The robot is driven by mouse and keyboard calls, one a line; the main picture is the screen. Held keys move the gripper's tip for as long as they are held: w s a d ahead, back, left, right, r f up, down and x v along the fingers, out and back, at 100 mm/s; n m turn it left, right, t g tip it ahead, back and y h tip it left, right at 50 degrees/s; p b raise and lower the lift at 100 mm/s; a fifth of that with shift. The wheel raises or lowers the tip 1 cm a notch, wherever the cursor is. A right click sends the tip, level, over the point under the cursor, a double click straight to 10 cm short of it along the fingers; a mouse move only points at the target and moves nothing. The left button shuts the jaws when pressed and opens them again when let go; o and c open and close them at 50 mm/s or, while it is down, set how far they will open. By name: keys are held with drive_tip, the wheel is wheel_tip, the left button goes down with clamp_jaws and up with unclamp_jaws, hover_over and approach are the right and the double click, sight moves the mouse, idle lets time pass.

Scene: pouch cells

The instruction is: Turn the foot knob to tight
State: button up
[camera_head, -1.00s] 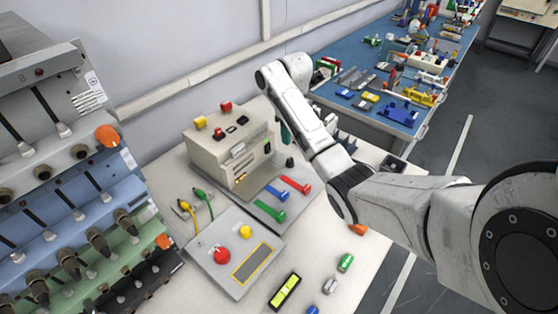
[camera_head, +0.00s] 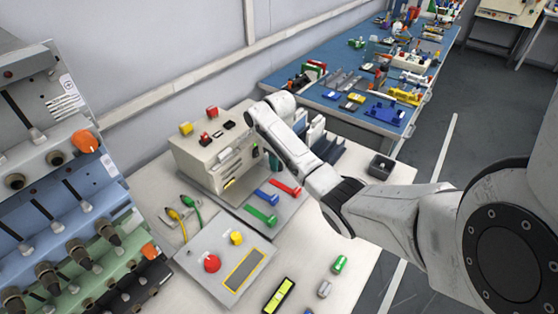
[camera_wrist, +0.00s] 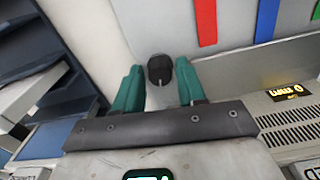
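The foot knob (camera_wrist: 160,70) is a small round black knob with a pale pointer line, on a light grey plate in the wrist view. The pointer line runs toward the bottom of the picture. My gripper (camera_wrist: 159,66) has two teal fingers, one on each side of the knob. A gap shows between each finger and the knob, so the gripper is open around it, not shut on it. I cannot tell the exact height of the fingertips over the plate. In the head view my arm hides the knob.
The beige machine (camera_head: 216,148) stands close beside my gripper. Red (camera_head: 286,188), blue (camera_head: 266,197) and green (camera_head: 260,216) levers lie on the plate. A control box (camera_head: 200,277) with red and yellow buttons is in front. A rack of black slots (camera_head: 330,148) stands behind my arm.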

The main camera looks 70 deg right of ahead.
drive_tip(key=shift+c, duration=0.5)
clamp_jaws()
